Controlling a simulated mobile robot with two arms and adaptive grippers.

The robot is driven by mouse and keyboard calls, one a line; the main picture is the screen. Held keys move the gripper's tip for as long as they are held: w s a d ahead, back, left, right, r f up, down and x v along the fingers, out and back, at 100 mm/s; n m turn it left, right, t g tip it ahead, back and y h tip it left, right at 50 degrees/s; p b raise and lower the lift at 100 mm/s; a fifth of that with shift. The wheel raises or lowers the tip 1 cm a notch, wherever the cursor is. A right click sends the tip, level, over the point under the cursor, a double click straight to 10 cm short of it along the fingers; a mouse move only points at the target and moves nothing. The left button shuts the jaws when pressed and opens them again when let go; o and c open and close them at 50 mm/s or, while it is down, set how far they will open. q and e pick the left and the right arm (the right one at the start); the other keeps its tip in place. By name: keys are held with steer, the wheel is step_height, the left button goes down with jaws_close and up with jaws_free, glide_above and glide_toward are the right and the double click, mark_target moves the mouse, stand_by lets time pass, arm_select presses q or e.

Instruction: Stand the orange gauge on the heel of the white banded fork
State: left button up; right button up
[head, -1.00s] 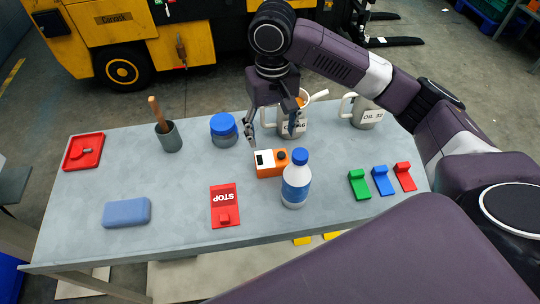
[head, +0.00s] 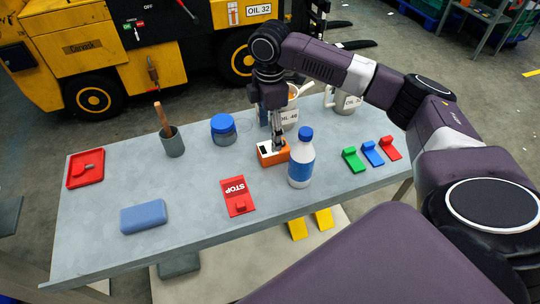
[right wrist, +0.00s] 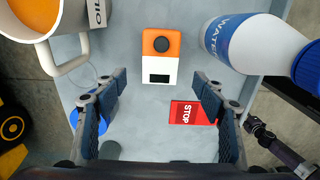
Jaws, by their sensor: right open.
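The orange gauge (head: 271,159), with a white panel and dark window, lies on the grey table beside the water bottle. It also shows in the right wrist view (right wrist: 160,56), with a black knob. My right gripper (head: 277,147) is over the gauge and hides part of it. In the wrist view its fingers (right wrist: 159,80) are spread, with the gauge ahead between them and nothing held. Dark forks (head: 350,44) reach out low behind the table from the yellow truck. A pale band seems to show on one, but it is too small to be sure. My left gripper is out of view.
The water bottle (head: 301,162) stands just right of the gauge. Oil jugs (head: 290,117) stand behind it. The blue-lidded jar (head: 223,130), red STOP sign (head: 238,196) and coloured blocks (head: 372,154) are nearby. The table's front left holds a blue sponge (head: 144,217).

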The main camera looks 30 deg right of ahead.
mark_target(267, 158)
steer(key=f, duration=0.1)
steer(key=d+f+p, duration=0.1)
steer(key=f, duration=0.1)
steer(key=shift+f, duration=0.1)
steer(key=f+p, duration=0.1)
steer(key=f, duration=0.2)
steer(key=shift+s+d+f, duration=0.1)
steer(key=shift+s+f, duration=0.1)
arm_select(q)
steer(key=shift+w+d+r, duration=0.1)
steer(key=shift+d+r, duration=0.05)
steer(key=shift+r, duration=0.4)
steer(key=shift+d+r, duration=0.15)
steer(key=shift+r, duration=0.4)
arm_select(e)
steer(key=shift+w+f, duration=0.1)
steer(key=shift+f, duration=0.3)
steer(key=shift+c, duration=0.2)
